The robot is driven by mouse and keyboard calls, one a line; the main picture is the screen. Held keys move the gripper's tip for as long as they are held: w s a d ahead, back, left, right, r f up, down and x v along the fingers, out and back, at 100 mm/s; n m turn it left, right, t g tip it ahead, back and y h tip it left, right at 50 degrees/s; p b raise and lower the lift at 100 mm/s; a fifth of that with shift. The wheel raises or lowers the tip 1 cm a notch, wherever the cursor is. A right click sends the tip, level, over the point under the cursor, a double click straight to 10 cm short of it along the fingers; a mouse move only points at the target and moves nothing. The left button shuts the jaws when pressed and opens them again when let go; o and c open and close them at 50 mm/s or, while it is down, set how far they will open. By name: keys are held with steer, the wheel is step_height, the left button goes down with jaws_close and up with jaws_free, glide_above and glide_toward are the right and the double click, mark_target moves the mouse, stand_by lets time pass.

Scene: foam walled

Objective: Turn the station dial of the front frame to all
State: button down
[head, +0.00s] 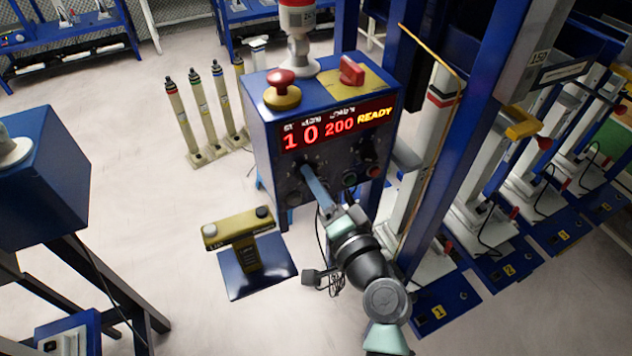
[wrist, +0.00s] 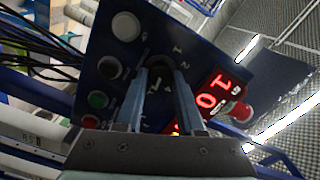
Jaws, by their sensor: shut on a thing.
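The blue control box (head: 262,135) of the front frame carries a red-lit display (head: 338,124) reading 1, 0, 200 and READY. My gripper (head: 307,172) reaches up to the box's front panel below the display. In the wrist view, its two blue-grey fingers (wrist: 160,80) stand on either side of the dark station dial (wrist: 161,62) and are shut on it. Small white numerals, 1 and 2 among them, show beside the dial. The fingers cover much of the dial, and I cannot tell which mark it points to.
A red mushroom button (head: 282,86) and a red handle (head: 351,70) sit on the box top. A yellow-topped pedestal (head: 240,228) stands left of my arm. Blue uprights (head: 478,110) rise on the right.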

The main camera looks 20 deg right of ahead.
stand_by(0.3)
steer(key=c, duration=0.5)
jaws_free()
steer(key=shift+s, duration=0.15)
steer(key=s+b, duration=0.1)
steer(key=s, duration=0.3)
steer(key=s+b, duration=0.1)
steer(key=s, duration=0.3)
steer(key=s+b, duration=0.1)
steer(key=s, duration=0.3)
steer(key=shift+s+d, duration=0.25)
steer(key=shift+s, duration=0.1)
